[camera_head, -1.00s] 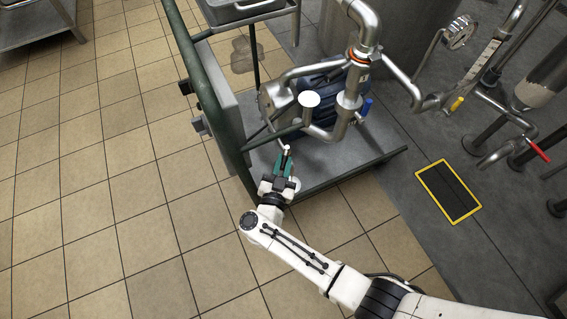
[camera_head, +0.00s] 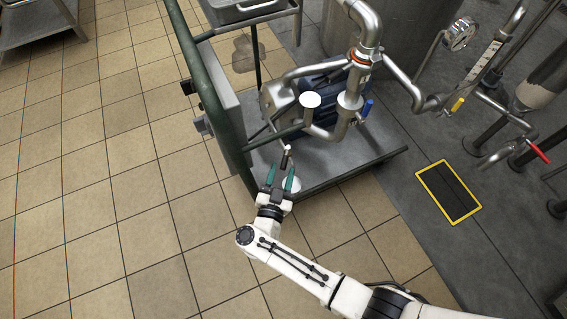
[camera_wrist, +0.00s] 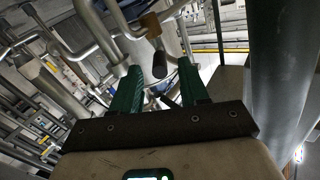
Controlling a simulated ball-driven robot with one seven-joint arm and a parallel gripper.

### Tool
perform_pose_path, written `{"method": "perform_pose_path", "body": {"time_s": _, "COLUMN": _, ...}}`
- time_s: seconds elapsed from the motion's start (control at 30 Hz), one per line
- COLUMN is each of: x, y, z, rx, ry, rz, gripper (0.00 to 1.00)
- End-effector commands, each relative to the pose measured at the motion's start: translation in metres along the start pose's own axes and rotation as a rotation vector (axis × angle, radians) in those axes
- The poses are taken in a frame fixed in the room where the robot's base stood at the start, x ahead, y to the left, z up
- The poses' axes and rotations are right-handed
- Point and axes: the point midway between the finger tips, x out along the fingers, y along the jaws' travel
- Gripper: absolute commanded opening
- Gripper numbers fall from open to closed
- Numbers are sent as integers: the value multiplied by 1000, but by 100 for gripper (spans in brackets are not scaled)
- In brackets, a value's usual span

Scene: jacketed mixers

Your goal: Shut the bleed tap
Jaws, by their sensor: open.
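A small tap with a dark handle (camera_head: 285,158) and a pale knob-like end hangs at the low pipework of the trolley. I take it for the bleed tap; no label is readable. In the wrist view a dark grey handle (camera_wrist: 159,65) shows below a brownish fitting (camera_wrist: 150,22). My gripper (camera_head: 281,174) is open just short of the handle, its two green fingers apart. In the wrist view the gripper (camera_wrist: 160,78) has the handle in line with the gap between its fingers, with no contact visible. Depth there is hard to judge.
Yellow-handled (camera_head: 457,104) and red-handled (camera_head: 540,153) valves are farther right.

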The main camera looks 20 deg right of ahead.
Motion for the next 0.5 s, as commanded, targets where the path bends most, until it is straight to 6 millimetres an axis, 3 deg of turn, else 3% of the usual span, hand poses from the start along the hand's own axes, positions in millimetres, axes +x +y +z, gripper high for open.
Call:
{"method": "perform_pose_path", "body": {"time_s": 0.2, "x": -43, "y": -1, "z": 0, "rx": -1, "ry": -1, "rz": -4, "gripper": 44}}
{"method": "perform_pose_path", "body": {"time_s": 0.5, "x": -72, "y": 0, "z": 0, "rx": -1, "ry": -1, "rz": -1, "gripper": 44}}
